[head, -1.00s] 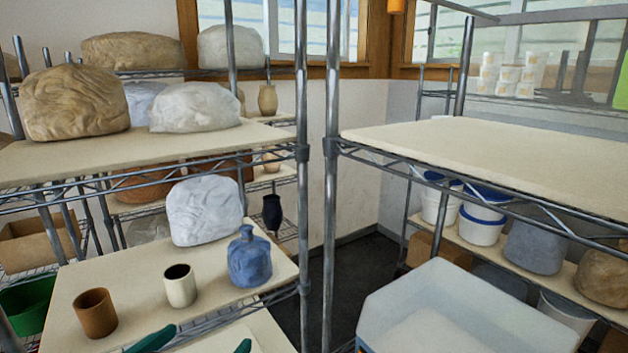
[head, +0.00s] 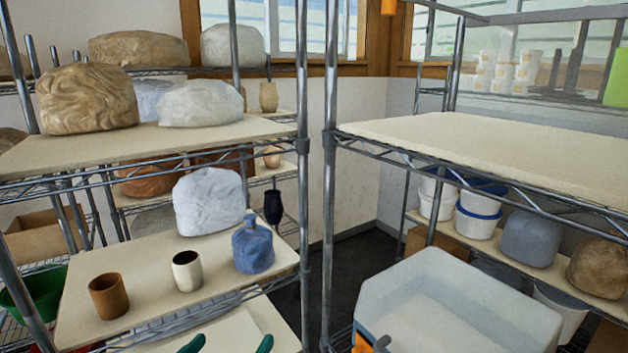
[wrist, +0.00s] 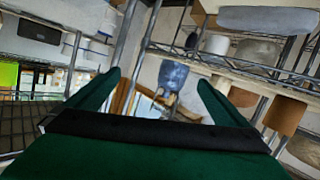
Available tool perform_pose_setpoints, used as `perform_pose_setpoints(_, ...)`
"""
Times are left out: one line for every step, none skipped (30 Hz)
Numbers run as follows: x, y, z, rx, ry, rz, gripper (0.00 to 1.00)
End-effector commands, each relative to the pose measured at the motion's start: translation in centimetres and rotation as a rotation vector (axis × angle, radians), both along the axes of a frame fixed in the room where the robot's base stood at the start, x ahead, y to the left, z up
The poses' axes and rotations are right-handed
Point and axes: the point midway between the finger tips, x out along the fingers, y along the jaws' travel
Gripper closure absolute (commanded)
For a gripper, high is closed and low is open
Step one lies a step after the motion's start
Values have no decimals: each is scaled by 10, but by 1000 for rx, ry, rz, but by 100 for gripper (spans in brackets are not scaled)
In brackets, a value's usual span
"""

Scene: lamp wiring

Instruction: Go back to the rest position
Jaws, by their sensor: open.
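My gripper (head: 228,346) shows at the bottom edge of the head view as two green fingertips with a gap between them. In the wrist view my gripper (wrist: 160,78) has its two green fingers spread wide, with nothing held between them. Beyond the gap in the wrist view is a blue bottle (wrist: 173,75), apart from the fingers. In the head view the same blue bottle (head: 252,250) stands upright on the lower left shelf, behind the fingertips. The rest of the arm is out of the head view.
A brown cup (head: 108,296) and a cream cup (head: 187,271) stand on the lower left shelf (head: 140,247). Metal posts (head: 330,200) flank a narrow gap. A white tub (head: 455,275) is at lower right. The upper right board (head: 480,145) is bare.

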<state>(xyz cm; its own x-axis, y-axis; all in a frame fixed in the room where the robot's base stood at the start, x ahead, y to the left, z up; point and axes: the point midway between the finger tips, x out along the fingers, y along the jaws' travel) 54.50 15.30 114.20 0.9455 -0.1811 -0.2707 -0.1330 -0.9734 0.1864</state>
Motion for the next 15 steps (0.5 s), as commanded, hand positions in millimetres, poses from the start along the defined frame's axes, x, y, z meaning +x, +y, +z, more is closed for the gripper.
perform_pose_setpoints(3,-7,-13,-31,-1,5,0)
perform_pose_setpoints(4,-9,-19,-47,-6,12,0)
perform_pose_setpoints(6,-13,-28,-72,-11,22,0)
perform_pose_setpoints(7,-16,-35,-89,-16,30,0)
perform_pose_setpoints(8,-19,-42,-104,-20,40,0)
perform_pose_setpoints(9,-23,-52,-125,-23,51,0)
perform_pose_setpoints(9,-25,-59,-138,-27,62,0)
perform_pose_setpoints(9,-29,-66,-151,-30,71,0)
perform_pose_setpoints(9,-32,-76,-168,-32,85,0)
perform_pose_setpoints(8,-35,-83,-178,-34,95,0)
perform_pose_setpoints(7,-38,-91,-188,-35,106,0)
perform_pose_setpoints(5,-41,-101,-201,-37,120,0)
perform_pose_setpoints(4,-44,-109,-208,-37,130,0)
perform_pose_setpoints(2,-47,-116,-216,-37,140,0)
perform_pose_setpoints(-2,-50,-126,-223,-37,155,0)
